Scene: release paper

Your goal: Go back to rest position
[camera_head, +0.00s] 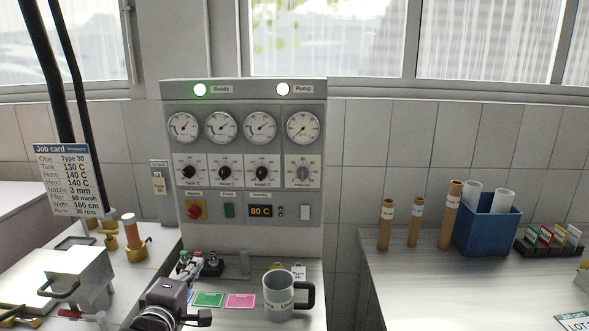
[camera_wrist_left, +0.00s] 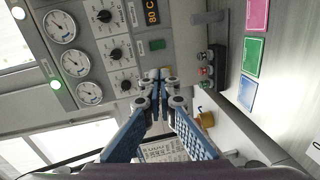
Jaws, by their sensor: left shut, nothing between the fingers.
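My left gripper (camera_head: 189,268) shows low in the head view, in front of the grey control panel (camera_head: 245,238). Its purple wrist part is at the bottom edge. In the left wrist view the blue fingers of the left gripper (camera_wrist_left: 157,82) meet at the tips, with nothing between them. The panel's dials and knobs fill the upper left of that view. The fingers look apart from the panel. My right gripper is in neither view.
A grey mug (camera_head: 278,300) stands on the bench right of my left gripper. Green (camera_head: 208,299) and pink cards (camera_head: 240,301) lie between them. A metal box (camera_head: 82,275) is at left. A blue bin (camera_head: 487,230) and brown tubes stand on the right bench.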

